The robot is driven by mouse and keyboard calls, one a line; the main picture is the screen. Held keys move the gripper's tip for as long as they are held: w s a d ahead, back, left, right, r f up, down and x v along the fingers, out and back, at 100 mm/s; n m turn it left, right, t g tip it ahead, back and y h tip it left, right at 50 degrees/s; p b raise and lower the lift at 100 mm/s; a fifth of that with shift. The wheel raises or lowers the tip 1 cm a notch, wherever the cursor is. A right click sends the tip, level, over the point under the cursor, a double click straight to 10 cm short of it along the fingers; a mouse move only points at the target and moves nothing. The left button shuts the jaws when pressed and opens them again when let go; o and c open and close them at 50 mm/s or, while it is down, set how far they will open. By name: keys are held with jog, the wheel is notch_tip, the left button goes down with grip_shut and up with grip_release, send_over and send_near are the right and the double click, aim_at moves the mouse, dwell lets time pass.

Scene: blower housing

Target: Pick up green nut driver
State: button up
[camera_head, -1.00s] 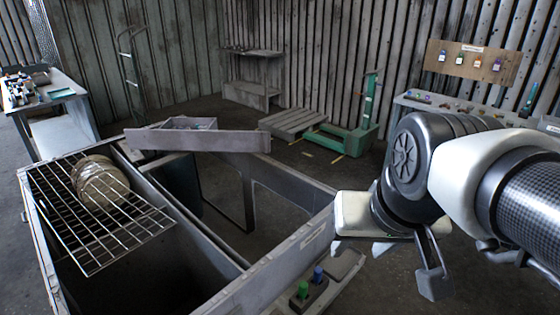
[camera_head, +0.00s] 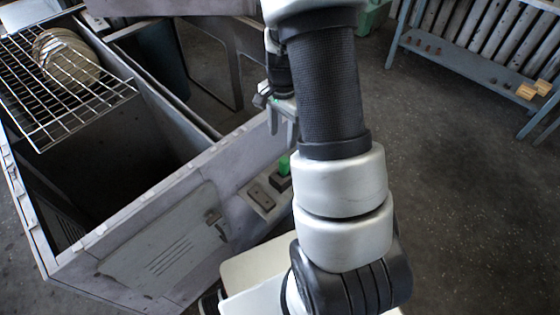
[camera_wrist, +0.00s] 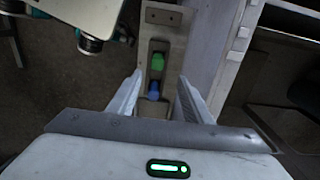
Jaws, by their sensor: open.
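The green nut driver (camera_wrist: 158,62) stands in a dark holder on a narrow ledge of the grey housing, its green handle pointing up at the wrist camera. A blue-handled driver (camera_wrist: 154,90) stands close beside it. My open, empty gripper (camera_wrist: 160,77) is above them, one finger on either side, with both handles showing between the fingers and apart from them. In the head view, the green handle (camera_head: 284,164) shows just below my gripper (camera_head: 281,122), partly hidden by my arm. The blue driver is hidden there.
The open grey housing (camera_head: 150,245) with a wire rack (camera_head: 75,90) stands left of the ledge. A block with a dark recess (camera_head: 262,194) sits on the ledge near the drivers. A blue-grey bench (camera_head: 455,60) stands at the far right, with clear floor before it.

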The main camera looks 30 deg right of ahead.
aim_at(282, 159)
notch_tip(282, 159, down, 10)
jog(key=shift+r+b, duration=0.15)
jog(key=shift+b, duration=0.65)
jog(key=shift+s+d+f+b, duration=0.15)
jog(key=shift+f+b, duration=0.15)
jog(key=shift+f, duration=1.1)
jog(key=shift+s+d+f+b, duration=0.1)
jog(key=shift+f+b, duration=0.2)
jog(key=shift+f, duration=1.05)
jog(key=shift+w, duration=0.1)
grip_shut()
jog(key=shift+r+p, duration=1)
jog(key=shift+r, duration=4.05)
